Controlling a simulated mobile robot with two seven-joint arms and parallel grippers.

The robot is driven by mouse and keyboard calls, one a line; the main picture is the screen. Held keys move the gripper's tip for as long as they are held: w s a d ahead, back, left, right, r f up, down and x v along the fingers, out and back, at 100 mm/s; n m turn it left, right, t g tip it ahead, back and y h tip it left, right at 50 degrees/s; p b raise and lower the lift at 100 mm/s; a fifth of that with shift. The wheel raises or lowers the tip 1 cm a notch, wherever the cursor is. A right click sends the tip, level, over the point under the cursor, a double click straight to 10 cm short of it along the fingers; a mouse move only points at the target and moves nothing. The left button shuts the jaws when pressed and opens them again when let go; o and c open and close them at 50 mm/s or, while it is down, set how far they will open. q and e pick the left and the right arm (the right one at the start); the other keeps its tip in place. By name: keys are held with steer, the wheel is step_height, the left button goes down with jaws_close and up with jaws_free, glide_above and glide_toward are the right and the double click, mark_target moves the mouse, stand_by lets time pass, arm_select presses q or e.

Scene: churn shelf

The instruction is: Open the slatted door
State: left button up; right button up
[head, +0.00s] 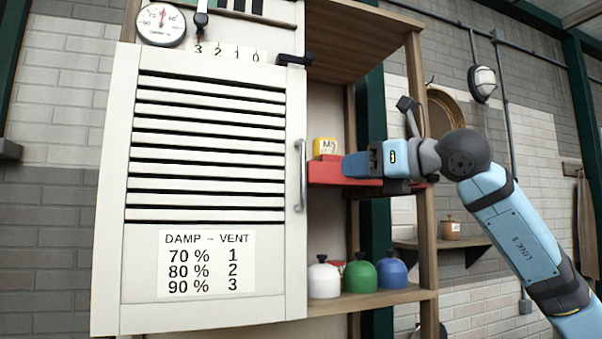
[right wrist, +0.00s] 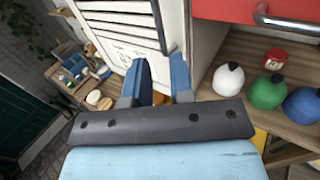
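The white slatted door (head: 135,260) fills the left of the head view and looks shut. Its upright metal handle (head: 302,175) is on its right edge. A black latch-like piece (head: 293,60) sits at its top right corner. My right gripper (head: 348,166) is to the right of the handle, apart from it, in front of a red drawer. In the right wrist view, its two blue fingers (right wrist: 160,78) are spread with nothing held between them, and the door (right wrist: 130,47) is beyond them. My left gripper is not in view.
A dial gauge (head: 162,24) and a 3-2-1-0 scale (head: 228,52) are above the door; a damp/vent chart (head: 206,263) is on it. The red drawer (head: 325,172) and the white, green and blue bottles (head: 361,277) stand right of the door. A wooden post (head: 420,120) rises behind my arm.

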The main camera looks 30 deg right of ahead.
mark_target(305, 172)
steer(key=p+x, duration=0.2)
steer(key=x, duration=0.9)
steer(key=shift+w+a, duration=0.15)
steer(key=shift+w, duration=0.1)
jaws_close()
